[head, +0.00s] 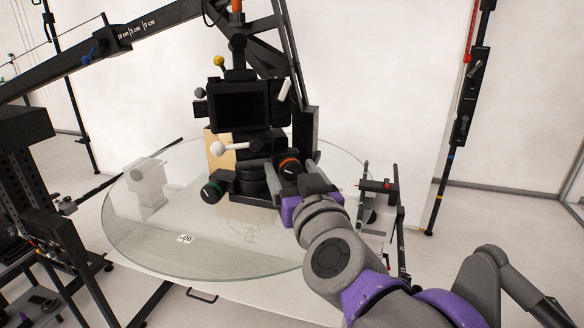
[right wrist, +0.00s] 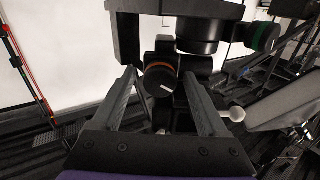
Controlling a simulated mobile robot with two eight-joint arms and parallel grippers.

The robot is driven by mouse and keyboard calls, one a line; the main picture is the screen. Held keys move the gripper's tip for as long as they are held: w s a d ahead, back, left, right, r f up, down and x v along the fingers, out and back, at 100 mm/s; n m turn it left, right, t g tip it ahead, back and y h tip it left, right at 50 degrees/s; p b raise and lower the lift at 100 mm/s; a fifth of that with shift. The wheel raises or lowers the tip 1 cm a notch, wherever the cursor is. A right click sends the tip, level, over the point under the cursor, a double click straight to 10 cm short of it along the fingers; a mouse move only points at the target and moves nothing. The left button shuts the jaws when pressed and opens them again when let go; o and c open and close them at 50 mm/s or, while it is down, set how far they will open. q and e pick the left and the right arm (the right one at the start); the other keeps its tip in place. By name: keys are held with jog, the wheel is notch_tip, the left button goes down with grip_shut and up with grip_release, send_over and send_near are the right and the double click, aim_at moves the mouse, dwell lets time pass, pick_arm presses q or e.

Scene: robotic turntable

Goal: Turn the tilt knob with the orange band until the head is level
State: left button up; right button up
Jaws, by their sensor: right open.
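The tilt knob with the orange band (head: 289,164) sits on the right side of the black head below the camera. It also shows in the right wrist view (right wrist: 161,82), with a white mark on its dark face. My right gripper (head: 287,172) is at the knob. Its two fingers (right wrist: 160,90) are open, one on each side of the knob, with visible gaps. The black camera (head: 240,104) stands on the head above the glass turntable. I cannot tell from these views whether the head is level. My left gripper is not in view.
A knob with a green band (head: 212,190) sticks out at the head's left. A white ball-ended lever (head: 218,148) sits below the camera. The round glass plate (head: 150,245) is mostly clear at the front. A black boom (head: 130,35) crosses the upper left.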

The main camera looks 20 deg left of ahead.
jog(key=shift+w, duration=0.1)
grip_shut()
dwell(0.4)
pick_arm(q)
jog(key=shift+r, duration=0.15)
pick_arm(e)
jog(key=shift+m, duration=0.5)
jog(key=m+p, duration=0.1)
jog(key=m, duration=0.2)
jog(key=m+p, duration=0.1)
jog(key=m, duration=0.3)
jog(key=m+p, duration=0.1)
jog(key=m, duration=0.3)
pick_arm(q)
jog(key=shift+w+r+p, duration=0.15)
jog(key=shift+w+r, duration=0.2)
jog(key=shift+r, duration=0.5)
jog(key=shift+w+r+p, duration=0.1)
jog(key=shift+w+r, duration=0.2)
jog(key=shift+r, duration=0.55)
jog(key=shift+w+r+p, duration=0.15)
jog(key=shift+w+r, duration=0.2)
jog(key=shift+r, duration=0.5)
pick_arm(e)
jog(key=shift+m, duration=1.6)
jog(key=shift+f, duration=0.1)
